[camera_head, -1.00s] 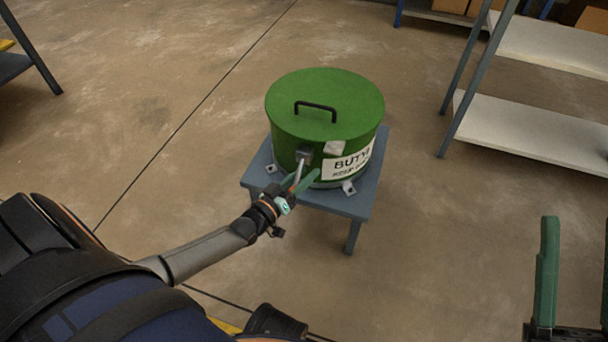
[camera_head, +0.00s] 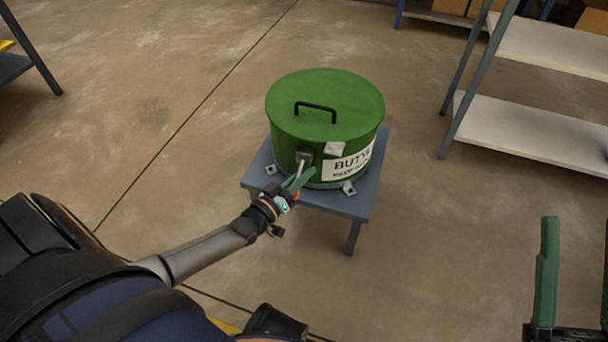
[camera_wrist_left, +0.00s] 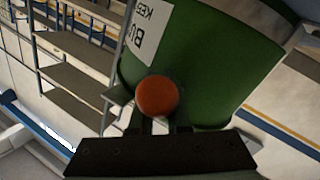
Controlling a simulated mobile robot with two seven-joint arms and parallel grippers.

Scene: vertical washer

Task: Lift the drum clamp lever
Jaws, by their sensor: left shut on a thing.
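The green drum (camera_head: 325,105) stands upright, with a black handle on its lid and a white label on its side. The clamp lever (camera_head: 299,169) is a thin grey rod running down from a dark bracket on the drum's front. My left gripper (camera_head: 300,180) is shut on the lever's lower end, close to the drum's side. In the left wrist view, a round orange-red knob (camera_wrist_left: 157,96) sits between the fingers, in front of the drum (camera_wrist_left: 215,65). My right gripper (camera_head: 577,225) is partly in frame at the lower right, its fingers apart and empty.
The drum rests on a small blue-grey stand (camera_head: 352,205) with metal tabs around the drum's base. A shelf rack (camera_head: 530,130) stands at the right, another (camera_head: 14,66) at the far left. The floor around the stand is clear.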

